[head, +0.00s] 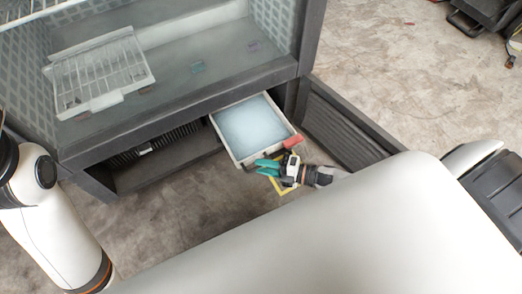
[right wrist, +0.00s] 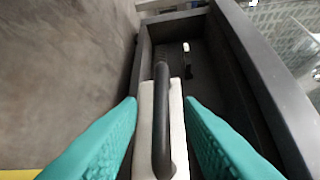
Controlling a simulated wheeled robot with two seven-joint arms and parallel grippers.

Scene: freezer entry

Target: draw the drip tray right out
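The drip tray (head: 252,125), a pale shallow tray with an icy blue-white inside, sticks part way out of the slot under the freezer floor. My right gripper (head: 267,167) is at its front edge. In the right wrist view the tray's dark bar handle (right wrist: 161,115) runs between the two teal fingers of my right gripper (right wrist: 160,103). The fingers stand apart, with gaps to either side of the handle. In the head view the gripper hides part of the tray's front. My left arm shows at the left edge; its gripper is out of view.
A wire shelf (head: 100,72) lies tilted in the freezer above. A dark louvred panel (head: 345,125) stands just right of the tray. Left of the tray is a dark open bay (head: 165,165).

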